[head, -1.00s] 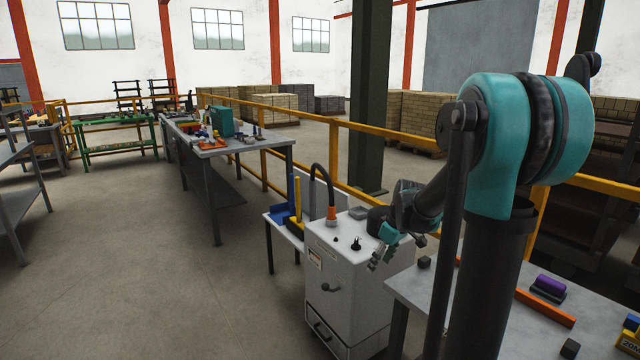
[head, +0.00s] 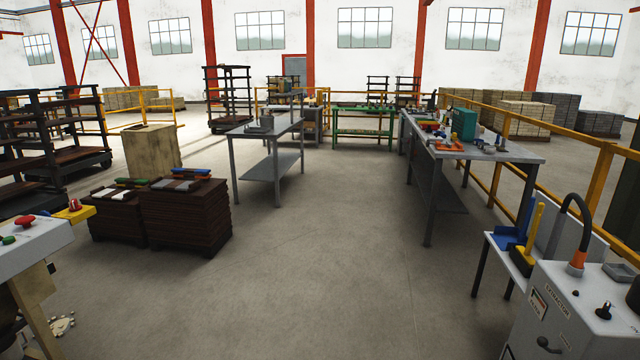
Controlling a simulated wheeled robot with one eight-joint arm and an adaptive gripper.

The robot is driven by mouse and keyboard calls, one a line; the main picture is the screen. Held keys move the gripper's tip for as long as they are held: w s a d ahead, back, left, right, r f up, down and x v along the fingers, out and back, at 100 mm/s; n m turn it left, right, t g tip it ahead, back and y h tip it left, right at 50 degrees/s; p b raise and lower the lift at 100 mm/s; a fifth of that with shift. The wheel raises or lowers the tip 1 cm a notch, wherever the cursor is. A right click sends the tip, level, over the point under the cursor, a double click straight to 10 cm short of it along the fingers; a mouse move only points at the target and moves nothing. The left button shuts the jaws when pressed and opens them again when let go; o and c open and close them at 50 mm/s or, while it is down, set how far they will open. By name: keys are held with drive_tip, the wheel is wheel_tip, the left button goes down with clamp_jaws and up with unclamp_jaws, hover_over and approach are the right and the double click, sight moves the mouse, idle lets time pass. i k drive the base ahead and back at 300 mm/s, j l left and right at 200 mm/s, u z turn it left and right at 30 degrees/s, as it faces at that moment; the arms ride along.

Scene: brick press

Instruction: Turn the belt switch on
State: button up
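I cannot make out a switch marked as the belt switch. At the lower right stands a white cabinet (head: 565,320) labelled as an extractor, with a black knob (head: 604,311) on its top and a black hose (head: 578,207) rising from an orange collar. At the left edge a grey control surface (head: 36,246) carries a red mushroom button (head: 25,222) and a green button (head: 8,240). A yellow piece with a red knob (head: 74,205) sits beside it. My gripper and arm are out of view.
The middle floor (head: 320,260) is clear. Stacked brown boards (head: 186,222) stand at the left, a grey table (head: 268,133) behind them. A long cluttered workbench (head: 505,153) and yellow railing (head: 600,175) run along the right. A green stand (head: 362,133) is at the back.

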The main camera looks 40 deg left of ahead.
sight(75, 207)
drive_tip(key=u, duration=3.05)
drive_tip(key=i+l+u, duration=0.1)
drive_tip(key=i+l, duration=0.15)
drive_tip(key=i, duration=0.2)
drive_tip(key=i+l+u, duration=0.1)
drive_tip(key=i+l, duration=0.2)
drive_tip(key=i, duration=0.15)
